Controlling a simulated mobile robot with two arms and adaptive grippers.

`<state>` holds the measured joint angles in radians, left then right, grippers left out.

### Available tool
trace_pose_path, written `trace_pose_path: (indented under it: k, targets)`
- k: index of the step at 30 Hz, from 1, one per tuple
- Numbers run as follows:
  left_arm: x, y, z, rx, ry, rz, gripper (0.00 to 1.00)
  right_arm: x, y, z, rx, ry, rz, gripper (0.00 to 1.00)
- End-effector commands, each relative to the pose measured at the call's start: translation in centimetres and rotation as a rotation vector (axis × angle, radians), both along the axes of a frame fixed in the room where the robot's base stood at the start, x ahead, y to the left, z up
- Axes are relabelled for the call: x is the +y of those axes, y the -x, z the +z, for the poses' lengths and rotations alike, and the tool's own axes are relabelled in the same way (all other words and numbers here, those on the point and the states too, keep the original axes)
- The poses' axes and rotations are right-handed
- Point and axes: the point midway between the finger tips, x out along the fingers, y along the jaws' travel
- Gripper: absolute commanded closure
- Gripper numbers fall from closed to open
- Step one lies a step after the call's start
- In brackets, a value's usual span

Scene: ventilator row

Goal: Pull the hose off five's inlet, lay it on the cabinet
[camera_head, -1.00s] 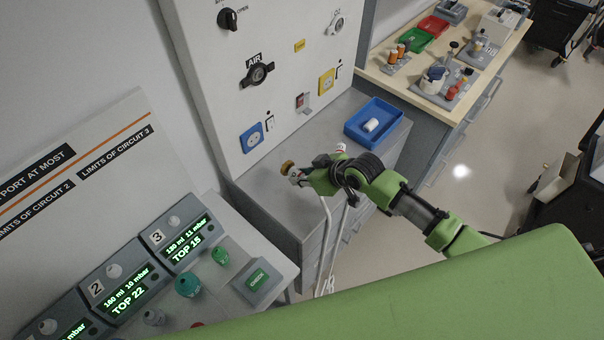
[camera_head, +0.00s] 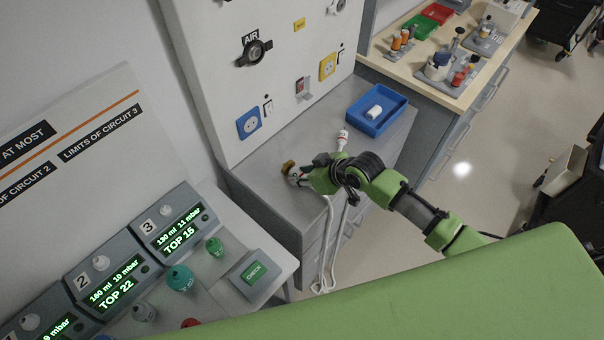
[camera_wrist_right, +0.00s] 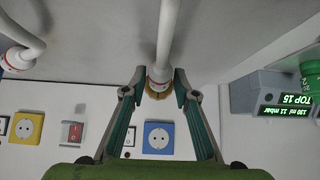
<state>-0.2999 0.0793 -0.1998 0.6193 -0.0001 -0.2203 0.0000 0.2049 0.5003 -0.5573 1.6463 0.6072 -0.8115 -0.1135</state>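My right gripper (camera_head: 297,175) is over the grey cabinet top (camera_head: 262,172). It is shut on the end of a white hose (camera_wrist_right: 168,30). In the right wrist view the fingers (camera_wrist_right: 158,88) sit on either side of this end. I cannot tell whether the tip touches the cabinet. A second white hose end (camera_head: 342,138) with a red ring lies on the cabinet, right of the gripper. No inlet marked five shows. My left gripper is not in view.
A blue tray (camera_head: 392,100) with a white item stands on the cabinet's right part. Behind is a white wall panel (camera_head: 208,75) with sockets and an AIR valve (camera_head: 254,50). Monitors, including number 3 (camera_head: 172,222), and a CHECK box (camera_head: 254,272) stand at lower left.

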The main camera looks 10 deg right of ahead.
Motion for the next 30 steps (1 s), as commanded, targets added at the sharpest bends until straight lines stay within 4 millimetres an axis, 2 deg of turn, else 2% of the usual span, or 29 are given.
trace_pose_path:
  k: [14, 30]
  targets:
    - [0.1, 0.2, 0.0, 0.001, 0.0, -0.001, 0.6, -0.3, 0.4, 0.4, 0.0, 0.001, 0.001, 0.59]
    - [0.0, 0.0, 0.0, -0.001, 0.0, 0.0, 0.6, -4.1, 5.7, 7.4, -0.001, 0.003, 0.001, 0.59]
